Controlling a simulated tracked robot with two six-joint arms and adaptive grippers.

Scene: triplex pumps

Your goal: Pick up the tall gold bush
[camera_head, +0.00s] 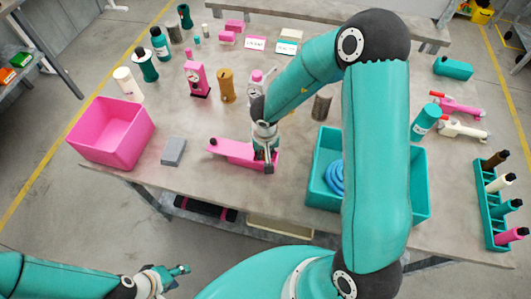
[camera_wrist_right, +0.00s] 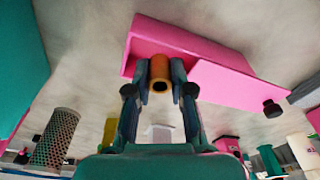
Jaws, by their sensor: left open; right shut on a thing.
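A gold-orange tube with a hollow end, the gold bush (camera_wrist_right: 160,75), is between the fingers of my right gripper (camera_wrist_right: 160,88) in the right wrist view. My right gripper (camera_head: 265,160) is shut on it, at the right end of a long pink tray (camera_head: 236,150) in the head view. I cannot tell whether the bush touches the tray. The gripper mostly hides the bush in the head view. My left gripper (camera_head: 180,270) is open and empty, in front of the table at the lower left.
A larger gold cylinder (camera_head: 227,86) stands behind the pink tray. A pink bin (camera_head: 112,138) and grey block (camera_head: 173,151) lie to the left. A teal bin (camera_head: 321,190) with a blue coil (camera_head: 335,178) is to the right, partly behind my arm. A mesh cylinder (camera_wrist_right: 55,138) stands nearby.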

